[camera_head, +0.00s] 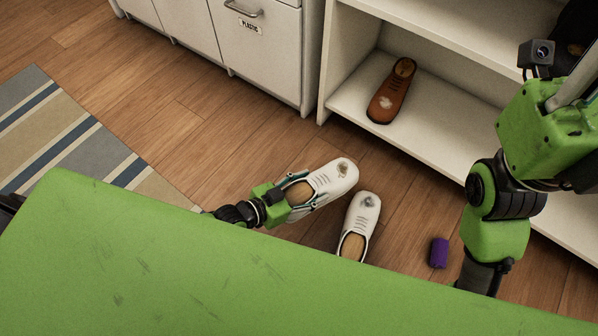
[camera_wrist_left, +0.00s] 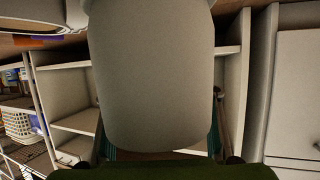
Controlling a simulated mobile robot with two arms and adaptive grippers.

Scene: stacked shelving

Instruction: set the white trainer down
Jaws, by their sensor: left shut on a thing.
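My left gripper (camera_head: 305,189) is shut on a white trainer (camera_head: 338,178), its fingers on either side of the heel end. The trainer's toe points away to the upper right and has a dark scuff. The same trainer (camera_wrist_left: 150,75) fills the middle of the left wrist view, between the fingers. How high it is above the floor is hard to tell. A second white trainer (camera_head: 362,215) stands on the floor just to the right, its heel hidden by my green body. My right arm is at the right; its fingers cannot be made out.
A brown shoe (camera_head: 391,92) stands on the low white shelf (camera_head: 440,123). A purple cylinder (camera_head: 439,253) is on the floor at the right. A white cabinet (camera_head: 262,62) labelled PLASTIC stands behind. A striped rug (camera_head: 75,135) lies left; the wooden floor between is clear.

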